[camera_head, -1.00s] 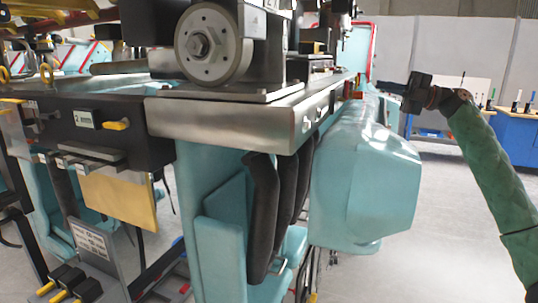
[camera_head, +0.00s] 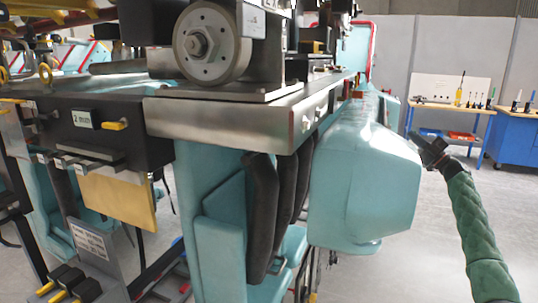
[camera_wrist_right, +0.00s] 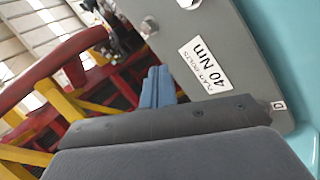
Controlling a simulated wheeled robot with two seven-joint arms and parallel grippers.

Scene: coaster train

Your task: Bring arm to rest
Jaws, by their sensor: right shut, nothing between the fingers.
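My right arm comes in from the right in the head view, in a green quilted sleeve. Its dark gripper (camera_head: 413,138) is beside the right end of the teal housing (camera_head: 365,185); I cannot tell whether they touch. In the right wrist view the blue fingers (camera_wrist_right: 158,86) are together with nothing between them. The grey gripper body fills the bottom of that view. My left gripper is not in view.
A steel-edged machine bench (camera_head: 220,118) with a round wheel (camera_head: 208,45) fills the left and middle. A tool table (camera_head: 450,107) and a blue cabinet (camera_head: 515,138) stand behind. Grey floor is open at right. A label plate (camera_wrist_right: 205,62) is close in the wrist view.

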